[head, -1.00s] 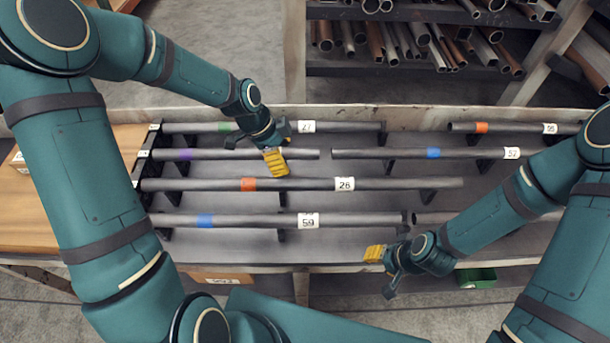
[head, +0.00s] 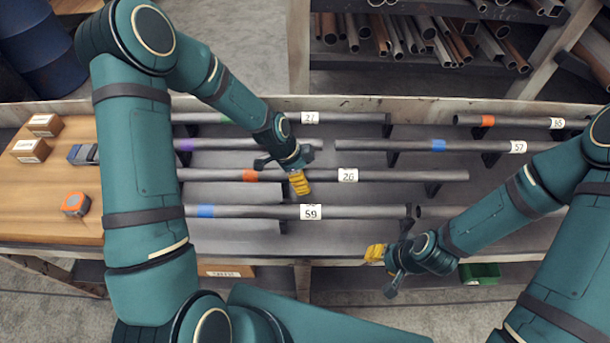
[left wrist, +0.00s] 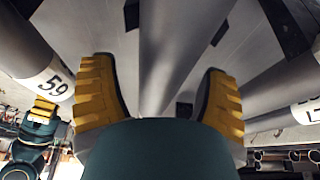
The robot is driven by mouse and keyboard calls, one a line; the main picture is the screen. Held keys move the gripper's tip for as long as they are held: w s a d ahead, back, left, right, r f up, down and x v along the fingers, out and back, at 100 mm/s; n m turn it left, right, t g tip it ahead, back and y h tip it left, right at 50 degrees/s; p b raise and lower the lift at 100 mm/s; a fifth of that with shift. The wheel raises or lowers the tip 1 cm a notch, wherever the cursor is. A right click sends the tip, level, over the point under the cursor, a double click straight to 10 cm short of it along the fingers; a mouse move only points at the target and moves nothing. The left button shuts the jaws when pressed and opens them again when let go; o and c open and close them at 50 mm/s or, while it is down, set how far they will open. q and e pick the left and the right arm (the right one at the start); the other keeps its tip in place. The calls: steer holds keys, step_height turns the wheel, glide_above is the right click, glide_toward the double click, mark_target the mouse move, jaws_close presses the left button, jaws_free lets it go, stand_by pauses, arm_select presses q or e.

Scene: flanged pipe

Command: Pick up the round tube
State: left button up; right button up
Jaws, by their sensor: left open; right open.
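Several grey tubes lie in rows on a rack. One bears label 26 and an orange band (head: 400,176); the nearer one bears label 59 and a blue band (head: 260,212). Behind are the purple-band tube (head: 240,144) and the tube labelled 27 (head: 350,117). My left gripper (head: 299,183) is over the row of tube 26, left of its label. In the left wrist view my left gripper (left wrist: 160,75) is open and empty, its yellow fingers either side of a tube (left wrist: 180,50). Whether that tube lies between or below the fingertips is unclear. My right gripper (head: 380,262) is at the rack's front edge.
More tubes lie at the right, including one labelled 57 (head: 470,147). A wooden top (head: 40,200) at the left carries small boxes and an orange-topped tool (head: 76,204). A shelf of pipes (head: 420,40) stands behind. A green bin (head: 480,273) is below the front edge.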

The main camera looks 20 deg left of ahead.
arm_select(q)
jaws_close()
steer(key=shift+r, duration=0.1)
stand_by(0.3)
